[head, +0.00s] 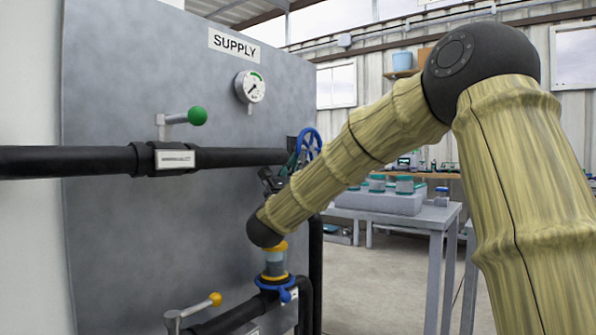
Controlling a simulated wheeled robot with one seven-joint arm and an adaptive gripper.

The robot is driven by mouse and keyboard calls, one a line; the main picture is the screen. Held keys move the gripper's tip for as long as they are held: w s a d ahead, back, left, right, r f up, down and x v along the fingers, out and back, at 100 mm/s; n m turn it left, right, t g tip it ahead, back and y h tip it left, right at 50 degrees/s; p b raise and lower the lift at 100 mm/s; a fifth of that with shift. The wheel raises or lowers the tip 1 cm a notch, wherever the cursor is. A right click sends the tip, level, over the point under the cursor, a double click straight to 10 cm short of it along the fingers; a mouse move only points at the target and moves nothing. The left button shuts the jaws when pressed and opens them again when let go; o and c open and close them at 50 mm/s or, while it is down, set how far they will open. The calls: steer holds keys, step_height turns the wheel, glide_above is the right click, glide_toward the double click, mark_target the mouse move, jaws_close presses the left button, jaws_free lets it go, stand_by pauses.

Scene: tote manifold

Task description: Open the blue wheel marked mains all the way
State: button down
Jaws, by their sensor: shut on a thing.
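The blue wheel (315,137) stands upright at the right end of the thick black upper pipe, beside the grey panel's right edge. No mark reading mains is legible on it from here. My gripper (286,172) is dark and small in the head view, just below and left of the wheel. Its jaws are at the wheel's lower left rim and shut on it. My forearm comes down from the upper right and covers part of the gripper and the wheel's lower side, so the exact contact is hidden.
A grey panel (100,80) bears a SUPPLY sign (234,45), a gauge (250,87), a green-knobbed lever (197,115) and a yellow-knobbed lever (214,299). Below my wrist, a yellow-and-grey fitting (274,263) has a blue part (283,291). A table (436,213) stands behind; floor between is clear.

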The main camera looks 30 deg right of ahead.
stand_by(0.4)
steer(key=c, duration=1.5)
jaws_free()
steer(key=shift+o, duration=0.2)
steer(key=v, duration=1.2)
steer(key=shift+d, duration=0.1)
